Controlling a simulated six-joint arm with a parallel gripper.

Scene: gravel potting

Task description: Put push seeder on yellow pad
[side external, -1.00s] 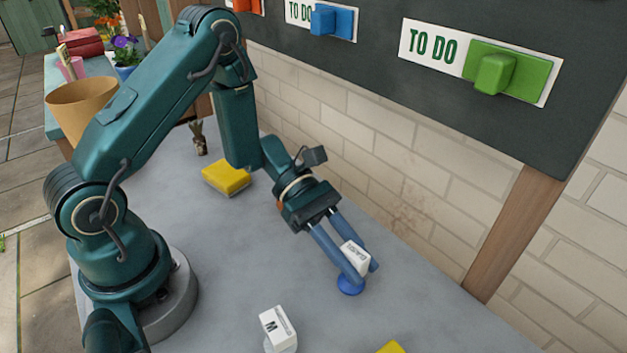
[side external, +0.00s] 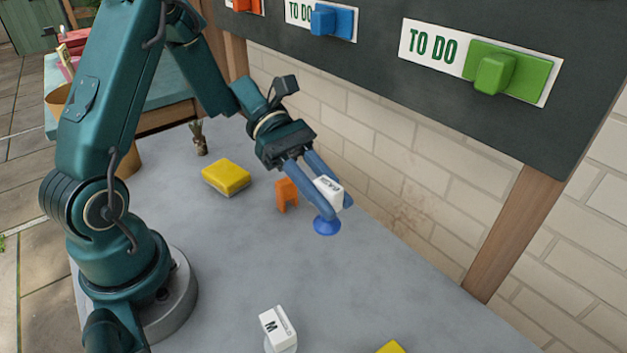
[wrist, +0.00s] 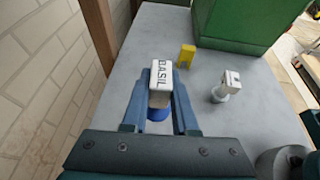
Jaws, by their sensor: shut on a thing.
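My gripper (side external: 322,192) is shut on the push seeder (side external: 328,193), a white block lettered BASIL with a round blue foot. The seeder is held foot down, and its foot appears to be clear of the grey table. In the wrist view the seeder (wrist: 159,83) sits between the two blue fingers of my gripper (wrist: 158,102). The yellow pad (side external: 226,178) is a thick block lying flat on the table, to the left of my gripper in the side view. It is not visible in the wrist view.
An orange piece (side external: 287,195) stands between the pad and my gripper. Another white block on a clear foot (side external: 277,328) and a yellow piece (side external: 390,347) stand nearer the side camera. A brick wall (side external: 400,190) borders the table. The mid-table is clear.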

